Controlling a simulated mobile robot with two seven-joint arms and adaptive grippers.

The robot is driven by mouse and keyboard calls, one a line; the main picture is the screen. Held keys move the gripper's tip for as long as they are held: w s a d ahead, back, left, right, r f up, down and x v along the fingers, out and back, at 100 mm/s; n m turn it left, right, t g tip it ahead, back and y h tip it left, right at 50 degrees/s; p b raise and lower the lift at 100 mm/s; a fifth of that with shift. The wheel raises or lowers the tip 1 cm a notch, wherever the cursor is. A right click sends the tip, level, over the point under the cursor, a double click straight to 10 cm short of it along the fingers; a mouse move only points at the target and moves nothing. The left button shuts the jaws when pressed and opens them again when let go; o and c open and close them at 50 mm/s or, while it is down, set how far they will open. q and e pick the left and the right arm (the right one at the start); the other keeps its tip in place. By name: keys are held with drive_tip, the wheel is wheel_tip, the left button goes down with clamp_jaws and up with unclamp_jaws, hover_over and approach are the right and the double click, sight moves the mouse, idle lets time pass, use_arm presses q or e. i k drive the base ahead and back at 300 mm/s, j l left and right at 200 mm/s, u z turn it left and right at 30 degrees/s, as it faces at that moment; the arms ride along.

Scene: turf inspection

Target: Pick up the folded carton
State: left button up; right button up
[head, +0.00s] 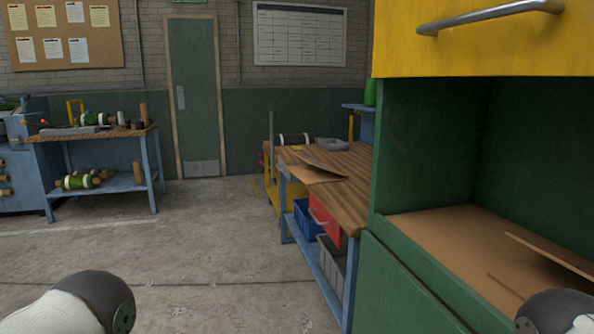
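A flat brown piece that looks like folded cardboard (312,172) lies on the wooden top of a workbench (347,200) in the middle of the head view. Another thin brown sheet or board (552,254) is in the open bay of the green cabinet (420,272) at the right, partly cut off by the frame edge. I cannot tell for sure which one is the folded carton. Parts of my arms show at the bottom left and bottom right corners. Neither of my grippers is in view.
The cabinet's yellow front (480,40) with a metal handle (490,16) juts out at upper right. Blue and grey bins (331,262) stand under the workbench. A second bench (95,136) with rollers is at left. The concrete floor (190,230) between is clear, leading to a green door (195,100).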

sight(308, 173)
drive_tip(key=i+j+z, duration=0.3)
drive_tip(key=i+j, duration=0.45)
drive_tip(key=i+j+z, duration=0.2)
drive_tip(key=i+j, duration=0.4)
drive_tip(key=i+j+z, duration=0.25)
drive_tip(key=i+j, duration=0.3)
drive_tip(key=j, duration=0.15)
